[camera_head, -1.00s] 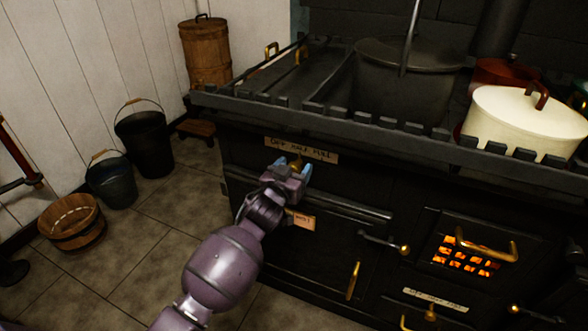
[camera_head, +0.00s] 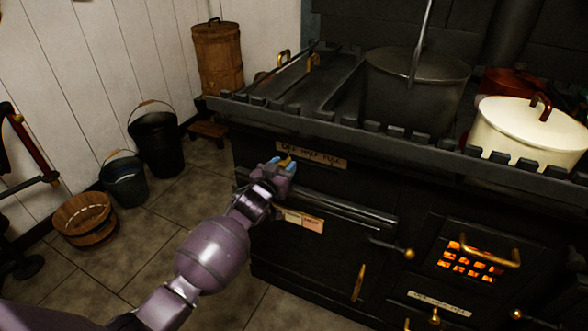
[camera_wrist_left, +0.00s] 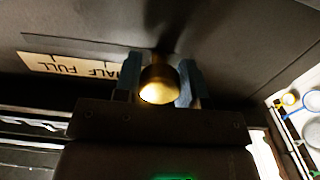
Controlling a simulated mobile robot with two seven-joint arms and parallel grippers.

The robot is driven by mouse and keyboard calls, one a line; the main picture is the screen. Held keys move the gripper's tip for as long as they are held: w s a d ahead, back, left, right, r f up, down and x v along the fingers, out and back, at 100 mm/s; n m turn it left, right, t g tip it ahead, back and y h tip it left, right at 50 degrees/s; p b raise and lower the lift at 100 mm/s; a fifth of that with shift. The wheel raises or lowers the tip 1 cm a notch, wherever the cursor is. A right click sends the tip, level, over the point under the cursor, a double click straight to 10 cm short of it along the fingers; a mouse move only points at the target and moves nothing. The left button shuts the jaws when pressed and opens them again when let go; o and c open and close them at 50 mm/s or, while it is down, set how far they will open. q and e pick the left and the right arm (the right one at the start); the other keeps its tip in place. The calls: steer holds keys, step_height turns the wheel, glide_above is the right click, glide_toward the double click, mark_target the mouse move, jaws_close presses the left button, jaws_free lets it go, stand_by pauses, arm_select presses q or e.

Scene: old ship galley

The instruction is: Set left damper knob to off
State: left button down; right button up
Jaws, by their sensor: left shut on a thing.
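The left damper knob (camera_head: 285,161) is a small brass knob on the black stove front. It sits by the left, OFF end of a pale label (camera_head: 320,159) reading OFF, HALF, FULL. My left gripper (camera_head: 281,164) is shut on the knob, its blue fingertips on either side. In the left wrist view, the brass knob (camera_wrist_left: 158,84) shows between the fingers (camera_wrist_left: 160,80). The label (camera_wrist_left: 75,68) appears upside down there, with HALF and FULL readable left of the knob and OFF hidden by the gripper. My right gripper is not in view.
A dark rail (camera_head: 400,143) runs along the stove top above the knob. A long bar handle (camera_head: 340,210) lies below it. A dark pot (camera_head: 405,105) and a cream pot (camera_head: 520,135) stand on the stove. Buckets (camera_head: 155,145) stand on the tiled floor at left.

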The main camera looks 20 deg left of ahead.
arm_select(q)
steer(key=shift+a, duration=0.25)
steer(key=c, duration=1)
jaws_free()
steer(key=o, duration=0.3)
steer(key=shift+a, duration=0.1)
steer(key=shift+s, duration=0.2)
steer(key=shift+s+r, duration=0.1)
steer(key=shift+s, duration=0.25)
steer(key=s+p, duration=0.2)
steer(key=s, duration=0.7)
steer(key=shift+s+p, duration=0.3)
steer(key=shift+s, duration=0.05)
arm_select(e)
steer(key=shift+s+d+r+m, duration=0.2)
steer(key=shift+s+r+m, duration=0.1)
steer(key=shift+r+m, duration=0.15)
